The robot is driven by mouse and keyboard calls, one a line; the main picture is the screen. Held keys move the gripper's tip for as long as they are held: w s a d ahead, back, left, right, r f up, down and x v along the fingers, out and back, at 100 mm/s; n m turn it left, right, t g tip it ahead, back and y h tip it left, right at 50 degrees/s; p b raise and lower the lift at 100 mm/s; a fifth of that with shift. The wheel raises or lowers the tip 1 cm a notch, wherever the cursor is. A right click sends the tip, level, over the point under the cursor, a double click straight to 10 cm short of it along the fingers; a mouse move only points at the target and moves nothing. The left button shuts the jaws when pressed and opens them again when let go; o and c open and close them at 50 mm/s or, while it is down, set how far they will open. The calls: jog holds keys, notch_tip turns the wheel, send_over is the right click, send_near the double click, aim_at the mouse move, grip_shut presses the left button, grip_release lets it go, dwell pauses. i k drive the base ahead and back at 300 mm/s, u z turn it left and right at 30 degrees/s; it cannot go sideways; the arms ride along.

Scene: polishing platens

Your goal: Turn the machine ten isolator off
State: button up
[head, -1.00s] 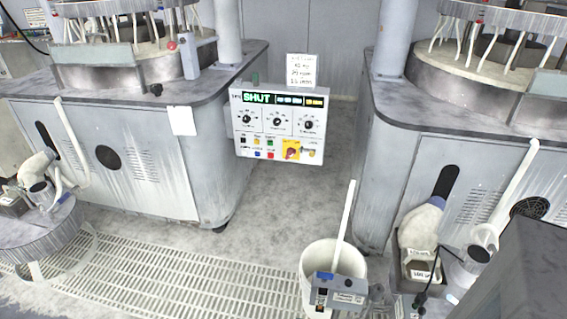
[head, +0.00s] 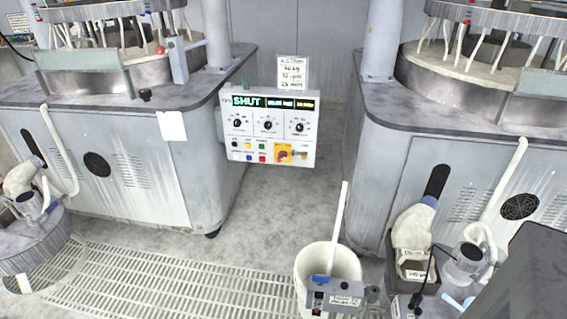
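A white control panel (head: 268,130) hangs on the side of the left machine (head: 115,165), facing me. Its display (head: 272,102) reads SHUT in green, with smaller readouts beside it. A red rotary isolator handle on a yellow plate (head: 284,153) sits at its lower right. The handle looks slanted, but its on or off marking is too small to read. A small metal item shows just right of the plate. The machine number beside the display is not legible. My gripper is not in view.
A white bucket (head: 311,262) with an upright white stick stands on the floor ahead, a grey labelled box (head: 338,299) at its front. A second machine (head: 462,165) stands at right. A floor grating (head: 160,285) lies at left. Bare floor (head: 270,225) lies between the machines.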

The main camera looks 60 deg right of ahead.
aim_at(282, 155)
jog(key=i, duration=0.9)
jog(key=u, duration=0.05)
